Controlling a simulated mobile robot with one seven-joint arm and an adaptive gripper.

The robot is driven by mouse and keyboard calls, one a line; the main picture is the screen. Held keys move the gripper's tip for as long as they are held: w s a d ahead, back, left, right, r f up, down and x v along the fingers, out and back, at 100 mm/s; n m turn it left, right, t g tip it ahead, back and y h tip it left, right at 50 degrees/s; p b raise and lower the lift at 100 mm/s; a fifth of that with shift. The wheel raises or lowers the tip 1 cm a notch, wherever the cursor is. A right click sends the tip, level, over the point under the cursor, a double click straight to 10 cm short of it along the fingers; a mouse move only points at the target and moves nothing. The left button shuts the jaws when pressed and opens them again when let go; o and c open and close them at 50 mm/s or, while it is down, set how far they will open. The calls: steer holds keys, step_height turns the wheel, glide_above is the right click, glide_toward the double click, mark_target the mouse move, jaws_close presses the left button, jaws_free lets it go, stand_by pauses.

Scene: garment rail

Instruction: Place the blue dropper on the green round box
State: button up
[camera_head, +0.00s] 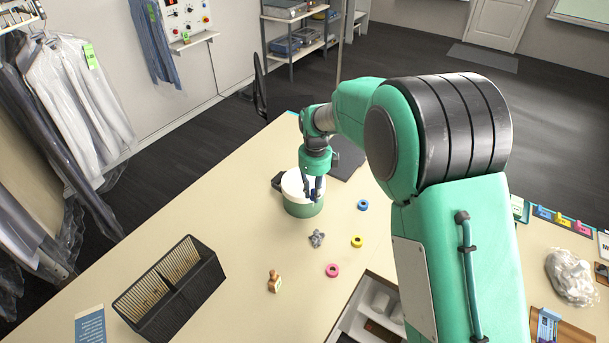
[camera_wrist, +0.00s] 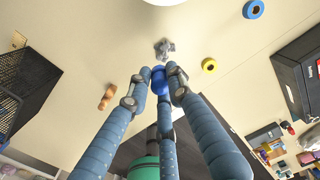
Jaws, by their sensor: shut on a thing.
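The green round box (camera_head: 302,209) stands upright on the table, with a white top and a dark handle-like part at its left. My gripper (camera_head: 313,194) is in front of its near upper side in the head view; the height gap is hard to tell. It is shut on the blue dropper (camera_wrist: 161,79), which sits between the fingertips (camera_wrist: 158,76) in the wrist view. In the head view the dropper is a small dark blue shape among the fingers. A white shape cut off at the top edge of the wrist view may be the box's top.
A grey crumpled piece (camera_head: 316,238), a blue ring (camera_head: 362,205), a yellow ring (camera_head: 357,241), a pink ring (camera_head: 332,270) and a wooden stamp-like piece (camera_head: 274,281) lie in front of the box. A black basket (camera_head: 171,291) stands at the left. A dark flat pad (camera_head: 347,156) lies behind.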

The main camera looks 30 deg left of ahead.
steer(key=w+a+f+p, duration=0.1)
steer(key=w+a+p, duration=0.1)
steer(key=w+a, duration=0.7)
steer(key=shift+w+a+f, duration=0.15)
steer(key=shift+w+a, duration=0.2)
steer(key=shift+w, duration=0.1)
steer(key=shift+f+p, duration=0.1)
steer(key=shift+p, duration=0.2)
steer(key=shift+f+p, duration=0.45)
steer(key=shift+f, duration=1.2)
steer(key=shift+f, duration=0.15)
steer(key=o, duration=0.8)
steer(key=shift+c, duration=0.2)
step_height(320, 180, up, 12)
steer(key=b, duration=0.2)
